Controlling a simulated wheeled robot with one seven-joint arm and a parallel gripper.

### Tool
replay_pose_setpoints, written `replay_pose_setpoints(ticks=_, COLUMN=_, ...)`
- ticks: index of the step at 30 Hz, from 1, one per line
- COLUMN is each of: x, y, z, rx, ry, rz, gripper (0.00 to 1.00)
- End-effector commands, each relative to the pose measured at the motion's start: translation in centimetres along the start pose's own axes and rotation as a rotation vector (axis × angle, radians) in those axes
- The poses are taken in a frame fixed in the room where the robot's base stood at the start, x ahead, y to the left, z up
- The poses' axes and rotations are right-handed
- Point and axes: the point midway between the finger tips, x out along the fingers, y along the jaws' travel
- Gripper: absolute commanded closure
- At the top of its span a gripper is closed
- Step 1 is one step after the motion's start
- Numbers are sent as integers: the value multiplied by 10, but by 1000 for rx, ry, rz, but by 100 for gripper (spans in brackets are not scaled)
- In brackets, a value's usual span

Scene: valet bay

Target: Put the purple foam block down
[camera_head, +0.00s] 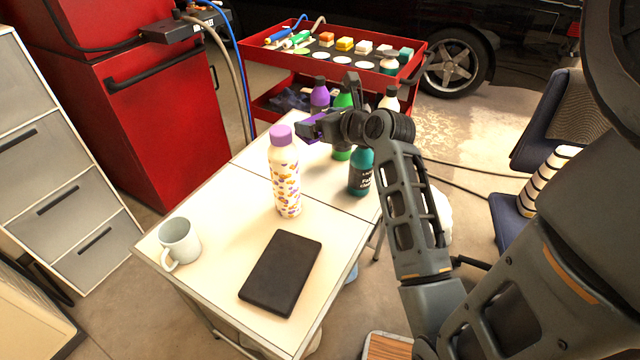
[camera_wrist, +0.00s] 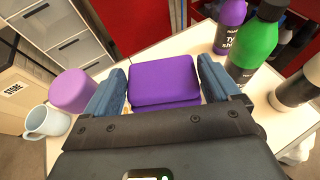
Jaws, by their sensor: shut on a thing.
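The purple foam block (camera_wrist: 163,82) is between the two blue-padded fingers of my gripper (camera_wrist: 163,88) in the wrist view. In the head view the purple block (camera_head: 312,131) shows at my gripper (camera_head: 318,126), held above the white table (camera_head: 225,215). It is just right of the purple cap of the patterned bottle (camera_head: 285,175), roughly at cap height. My gripper is shut on the block. Part of the block is hidden by the gripper body.
A white mug (camera_head: 180,242) and a black tablet-like slab (camera_head: 281,272) lie on the near table. Several bottles, including a teal one (camera_head: 361,172) and a green one (camera_wrist: 254,40), stand at the far end. A red cart (camera_head: 330,75) with foam blocks stands behind.

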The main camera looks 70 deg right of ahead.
Motion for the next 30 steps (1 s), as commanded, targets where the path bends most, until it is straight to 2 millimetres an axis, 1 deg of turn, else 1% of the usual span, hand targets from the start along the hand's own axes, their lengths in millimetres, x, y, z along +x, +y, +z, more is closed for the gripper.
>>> replay_pose_setpoints(ticks=1, x=6, y=0, z=-15, rx=3, ry=5, rz=0, gripper=40)
replay_pose_setpoints(ticks=3, x=12, y=0, z=-31, rx=3, ry=5, rz=1, gripper=40)
replay_pose_setpoints(ticks=15, x=47, y=-1, z=-119, rx=2, ry=2, rz=0, gripper=40)
replay_pose_setpoints(ticks=18, x=53, y=-1, z=-132, rx=2, ry=1, rz=-1, gripper=40)
replay_pose_setpoints(ticks=25, x=60, y=-1, z=-148, rx=0, ry=0, rz=0, gripper=40)
replay_pose_setpoints(ticks=30, x=69, y=0, z=-172, rx=0, ry=1, rz=1, gripper=40)
